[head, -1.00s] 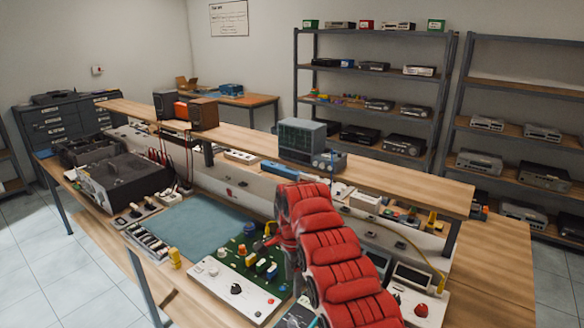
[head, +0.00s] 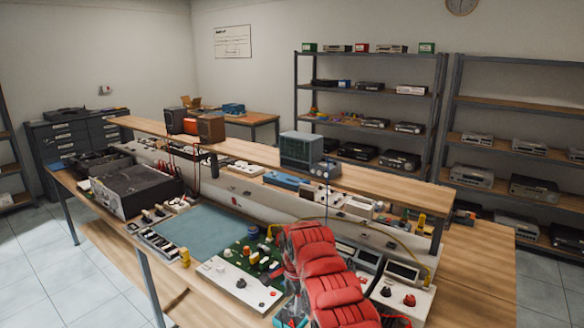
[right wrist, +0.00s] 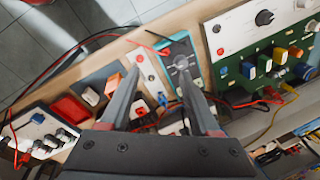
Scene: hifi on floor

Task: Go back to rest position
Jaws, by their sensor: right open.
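My right arm (head: 320,275) is red and padded and reaches over the front of the workbench. In the head view its gripper is hidden by the arm. In the right wrist view my right gripper (right wrist: 159,68) has its two dark fingers spread apart with nothing held between them. The fingers hang over the bench, and a teal multimeter (right wrist: 181,50) lies beneath, close to the right finger. My left gripper is in neither view.
The workbench (head: 460,270) holds a green circuit board (head: 242,256), a blue mat (head: 195,232), a black open-topped device (head: 135,188) and loose cables. A raised wooden shelf (head: 385,184) runs behind. Tiled floor (head: 60,270) is clear at left.

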